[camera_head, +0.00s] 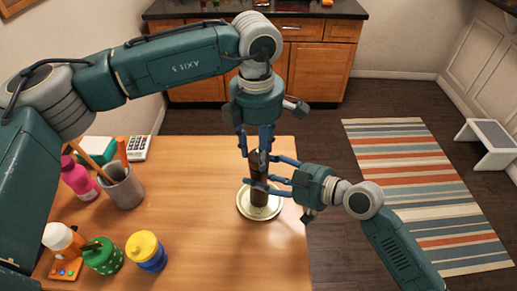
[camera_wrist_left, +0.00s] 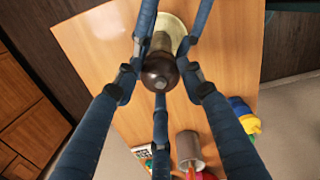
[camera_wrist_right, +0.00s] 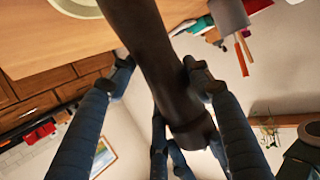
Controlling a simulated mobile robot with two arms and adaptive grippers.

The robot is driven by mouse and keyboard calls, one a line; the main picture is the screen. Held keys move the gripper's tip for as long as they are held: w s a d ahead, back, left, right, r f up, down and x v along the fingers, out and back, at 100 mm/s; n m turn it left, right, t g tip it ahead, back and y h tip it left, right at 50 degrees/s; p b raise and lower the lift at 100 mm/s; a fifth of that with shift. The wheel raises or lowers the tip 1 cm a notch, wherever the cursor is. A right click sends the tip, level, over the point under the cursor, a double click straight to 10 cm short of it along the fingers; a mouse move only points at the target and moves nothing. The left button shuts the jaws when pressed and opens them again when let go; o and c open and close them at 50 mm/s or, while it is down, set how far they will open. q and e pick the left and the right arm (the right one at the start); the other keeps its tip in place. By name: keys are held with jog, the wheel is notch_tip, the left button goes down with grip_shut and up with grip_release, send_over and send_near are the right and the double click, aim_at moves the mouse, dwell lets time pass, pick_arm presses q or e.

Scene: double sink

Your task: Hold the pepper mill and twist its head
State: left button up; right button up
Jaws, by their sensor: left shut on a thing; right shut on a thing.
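The dark brown pepper mill (camera_head: 259,196) stands roughly upright over a pale round plate (camera_head: 243,211) near the table's right edge. Whether its base touches the plate is hard to tell. My left gripper (camera_head: 256,151) comes from above and is shut on the mill's head; its fingers surround the round dark head (camera_wrist_left: 160,70) in the left wrist view. My right gripper (camera_head: 264,172) reaches in from the right and is shut around the mill's body (camera_wrist_right: 160,70), below the left fingers. The fingers hide part of the mill in the head view.
On the table's left stand a grey cup (camera_head: 124,188) with utensils, a pink bottle (camera_head: 80,180), a green spotted jar (camera_head: 102,257), a yellow-lidded blue jar (camera_head: 147,251) and a calculator (camera_head: 138,147). The wooden table (camera_head: 200,220) is clear between them and the plate.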

aim_at(257, 153)
pick_arm(q)
jog(key=m, duration=0.7)
dwell(0.6)
jog(key=o, duration=1.2)
notch_tip(257, 153, up, 12)
jog(key=shift+a, duration=0.1)
